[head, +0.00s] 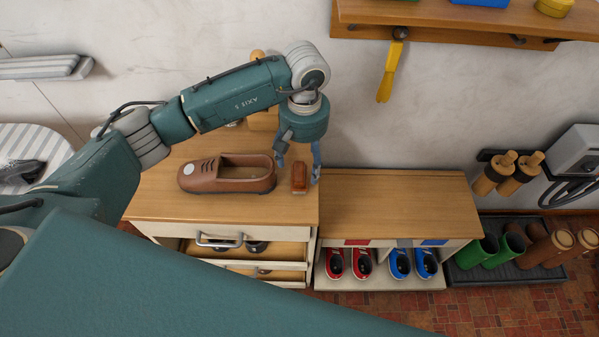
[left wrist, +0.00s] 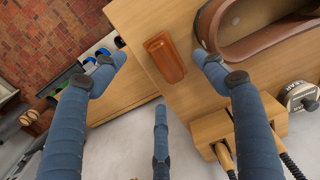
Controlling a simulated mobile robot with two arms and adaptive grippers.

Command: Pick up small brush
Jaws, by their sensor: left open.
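The small brush (head: 299,178) looks like a small reddish-brown block, lying on the wooden top of the drawer cabinet near its right edge. It also shows in the left wrist view (left wrist: 165,57), at the upper middle. My left gripper (head: 298,168) hangs fingers down over the brush. Its blue fingers are spread open and empty, with the brush between and beyond the fingertips in the left wrist view (left wrist: 160,77). I cannot tell whether a finger touches it. My right gripper is not in view.
A brown shoe (head: 228,174) lies just left of the brush, close to the fingers. A wooden block holder (left wrist: 236,132) and a round tin (left wrist: 298,96) stand near the wall. The lower bench top (head: 395,205) to the right is clear. An upper shelf (head: 450,30) overhangs.

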